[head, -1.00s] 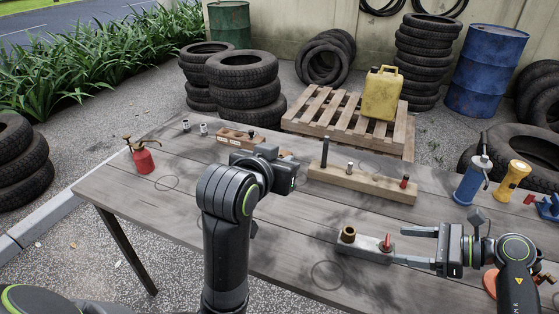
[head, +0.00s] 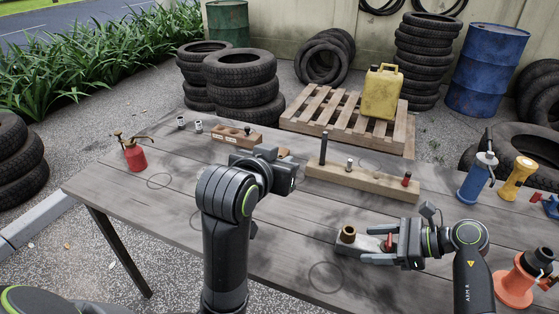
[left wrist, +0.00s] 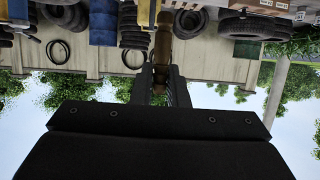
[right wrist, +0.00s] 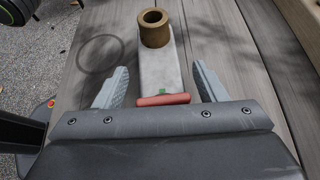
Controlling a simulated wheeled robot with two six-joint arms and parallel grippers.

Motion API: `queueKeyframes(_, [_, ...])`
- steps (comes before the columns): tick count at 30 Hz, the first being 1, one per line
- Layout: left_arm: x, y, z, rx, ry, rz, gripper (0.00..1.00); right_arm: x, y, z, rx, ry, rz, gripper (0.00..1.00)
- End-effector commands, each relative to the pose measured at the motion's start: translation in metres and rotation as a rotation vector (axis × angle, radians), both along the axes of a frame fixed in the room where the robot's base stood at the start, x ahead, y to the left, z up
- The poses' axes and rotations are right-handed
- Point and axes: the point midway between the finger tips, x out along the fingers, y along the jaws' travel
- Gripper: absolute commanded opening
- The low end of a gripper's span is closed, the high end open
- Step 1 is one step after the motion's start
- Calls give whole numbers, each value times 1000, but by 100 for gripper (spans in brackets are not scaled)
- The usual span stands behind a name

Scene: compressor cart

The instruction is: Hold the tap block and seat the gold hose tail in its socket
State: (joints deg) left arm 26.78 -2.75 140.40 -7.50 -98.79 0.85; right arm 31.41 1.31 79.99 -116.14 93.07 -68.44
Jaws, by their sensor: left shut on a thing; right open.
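The tap block (head: 355,246) is a grey bar lying near the front of the table, with a brown-gold ring socket (head: 348,234) upright at its left end and a red tap handle (head: 389,242) at the other. My right gripper (head: 368,243) is open, its fingers on either side of the block. The right wrist view (right wrist: 160,85) shows gaps between both fingers and the block. My left gripper (left wrist: 163,78) is shut on a brownish-gold piece (left wrist: 162,42), which looks like the hose tail.
A wooden rack (head: 362,181) with several upright fittings stands behind the block. A smaller wooden holder (head: 237,139) and a red oil can (head: 134,158) are to the left. A blue pump tool (head: 476,180), yellow torch (head: 517,178) and orange item (head: 514,286) are on the right.

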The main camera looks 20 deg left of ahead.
Motion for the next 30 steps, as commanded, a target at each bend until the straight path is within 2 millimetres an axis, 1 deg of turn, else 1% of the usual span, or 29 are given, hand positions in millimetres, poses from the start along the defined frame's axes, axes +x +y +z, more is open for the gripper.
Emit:
queueKeyframes(1, [0, 0, -6, 0, -1, 0, 0, 0, 4, -4, 1, 0, 1, 65])
queueKeyframes(3, [0, 0, -8, 0, -1, 0, 0, 0, 7, -5, 0, -1, 0, 65])
queueKeyframes(14, [0, 0, -9, 0, -1, 0, 0, 0, 10, -4, 0, 0, 0, 65])
queueKeyframes(17, [0, 0, -9, 0, -1, 0, 0, 0, 10, -4, 0, 0, 0, 54])
queueKeyframes(21, [0, 0, -9, 0, -1, 0, 0, 0, 10, -5, 0, 0, 0, 36])
queueKeyframes(23, [0, 0, -9, 0, -1, 0, 0, 0, 10, -5, 0, 0, 0, 29])
queueKeyframes(30, [0, 0, -9, 0, -1, 0, 0, 0, 10, -5, 0, 0, 0, 29])
